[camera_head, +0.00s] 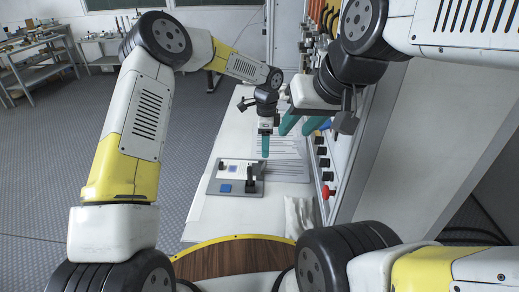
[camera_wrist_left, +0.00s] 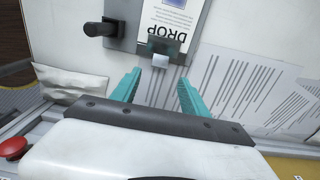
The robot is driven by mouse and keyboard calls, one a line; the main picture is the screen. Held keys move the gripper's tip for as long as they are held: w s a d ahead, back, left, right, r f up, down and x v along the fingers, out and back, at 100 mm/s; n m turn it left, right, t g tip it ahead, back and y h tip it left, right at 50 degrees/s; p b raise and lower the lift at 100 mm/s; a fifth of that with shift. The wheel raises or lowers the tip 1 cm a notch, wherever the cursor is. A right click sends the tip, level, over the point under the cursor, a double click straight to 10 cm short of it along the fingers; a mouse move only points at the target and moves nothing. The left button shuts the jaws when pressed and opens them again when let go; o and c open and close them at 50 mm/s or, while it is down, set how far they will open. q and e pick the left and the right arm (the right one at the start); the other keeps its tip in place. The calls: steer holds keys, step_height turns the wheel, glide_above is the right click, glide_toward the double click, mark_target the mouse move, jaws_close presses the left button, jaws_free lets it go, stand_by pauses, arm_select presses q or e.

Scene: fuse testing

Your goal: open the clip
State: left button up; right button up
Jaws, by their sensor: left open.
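The grey test board (camera_head: 213,187) lies on the white bench, with a white label and blue squares. It also shows in the left wrist view (camera_wrist_left: 122,33), with the word DROP. The clip (camera_wrist_left: 160,59), a small light piece on a dark mount, is at the board's edge. My left gripper (camera_head: 265,154) points down over the board's far right part. In the left wrist view its teal fingers (camera_wrist_left: 159,78) are open, just short of the clip and apart from it. My right gripper (camera_head: 301,127) is higher, to the right, with its fingers apart and nothing visible between them.
A black lever handle (camera_head: 251,179) stands on the board and shows in the left wrist view (camera_wrist_left: 100,29). Printed sheets (camera_head: 290,168) lie beside it. A white pouch (camera_head: 299,215) and a red button (camera_head: 327,192) are nearer. A panel with black knobs borders the right.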

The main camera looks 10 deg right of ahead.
mark_target(265, 163)
arm_select(q)
step_height(265, 163, down, 8)
steer(key=shift+r, duration=0.2)
